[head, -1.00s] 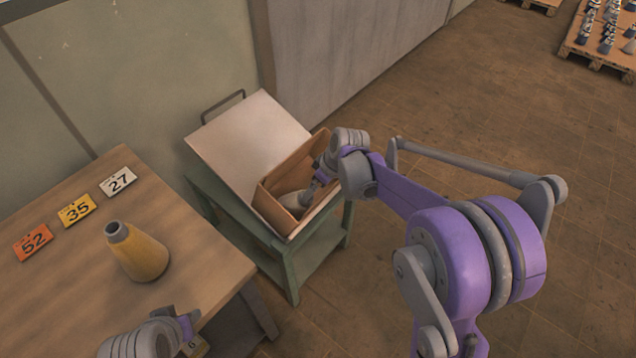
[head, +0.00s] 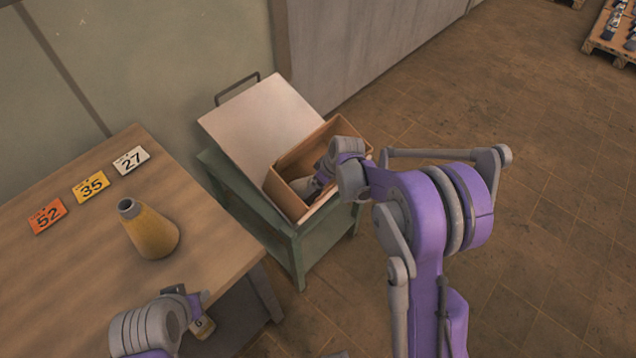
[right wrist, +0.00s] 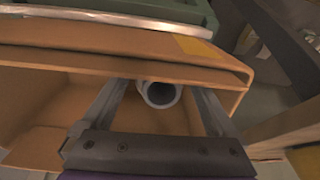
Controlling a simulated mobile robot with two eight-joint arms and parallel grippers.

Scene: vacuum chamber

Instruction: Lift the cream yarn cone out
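The cream yarn cone (head: 302,187) lies in an open brown box (head: 276,190), mostly hidden by the box wall and my right gripper. In the right wrist view, the round grey end of a cone (right wrist: 160,95) shows between the two fingers of my right gripper (right wrist: 158,88). The fingers are apart, with a gap on each side of that end. In the head view, my right gripper (head: 318,186) reaches down into the box. My left gripper (head: 192,300) is by the table's front edge; its fingers are not clear.
A yellow cone (head: 150,234) stands on the wooden table (head: 205,250) beside number cards 52, 35 and 27 (head: 130,160).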

